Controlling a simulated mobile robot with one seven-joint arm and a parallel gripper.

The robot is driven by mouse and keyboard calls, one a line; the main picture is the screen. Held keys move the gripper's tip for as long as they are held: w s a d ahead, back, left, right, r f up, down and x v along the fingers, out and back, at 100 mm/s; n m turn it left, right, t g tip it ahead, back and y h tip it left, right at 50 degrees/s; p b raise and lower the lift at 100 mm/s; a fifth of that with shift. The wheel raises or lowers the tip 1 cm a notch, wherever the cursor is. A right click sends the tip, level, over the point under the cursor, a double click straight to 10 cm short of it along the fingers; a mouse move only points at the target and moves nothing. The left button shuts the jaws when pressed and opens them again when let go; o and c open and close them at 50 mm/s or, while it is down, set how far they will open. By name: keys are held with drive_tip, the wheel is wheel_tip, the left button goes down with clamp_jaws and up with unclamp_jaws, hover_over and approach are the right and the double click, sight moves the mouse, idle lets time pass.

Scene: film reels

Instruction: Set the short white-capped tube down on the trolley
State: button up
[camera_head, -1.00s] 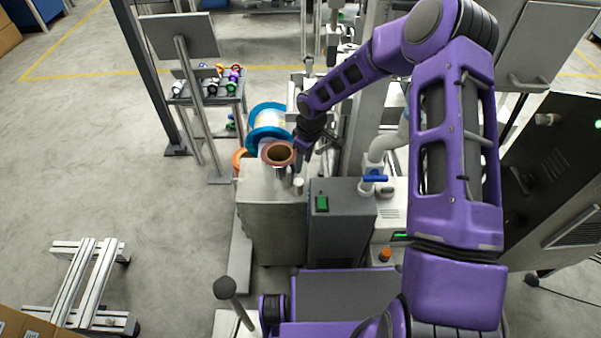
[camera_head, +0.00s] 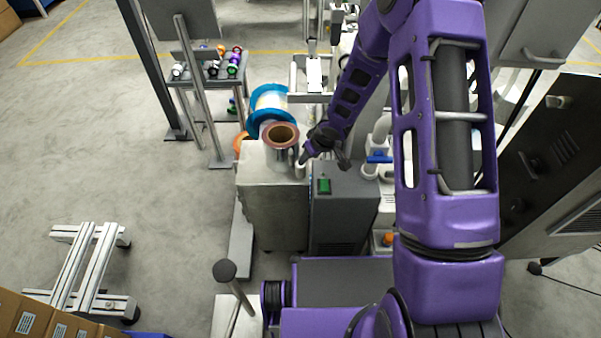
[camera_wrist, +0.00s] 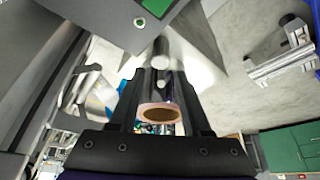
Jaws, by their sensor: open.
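My gripper (camera_head: 310,158) is low over the right edge of the metal trolley (camera_head: 262,178), beside the copper-rimmed reel (camera_head: 281,138). In the wrist view my gripper (camera_wrist: 164,76) has its two dark fingers apart. A small white round cap (camera_wrist: 162,85) shows between the fingers, and a larger white cap (camera_wrist: 160,47) stands just beyond the fingertips. I cannot tell for sure which is the short tube, or whether a finger touches it. In the head view a small white upright piece (camera_head: 301,167) shows by the fingertips, partly hidden by them.
A dark grey box with a green switch (camera_head: 324,186) stands right of the trolley. A blue-rimmed spool (camera_head: 268,102) is behind the copper-rimmed reel. A side table with several small reels (camera_head: 232,70) is at back left.

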sight(301, 169)
drive_tip(key=b+x, duration=0.1)
drive_tip(key=x, duration=0.8)
drive_tip(key=shift+w+a+r+b, duration=0.1)
drive_tip(key=shift+a+r+b, duration=0.1)
drive_tip(key=shift+b, duration=0.2)
drive_tip(key=shift+c, duration=0.3)
clamp_jaws()
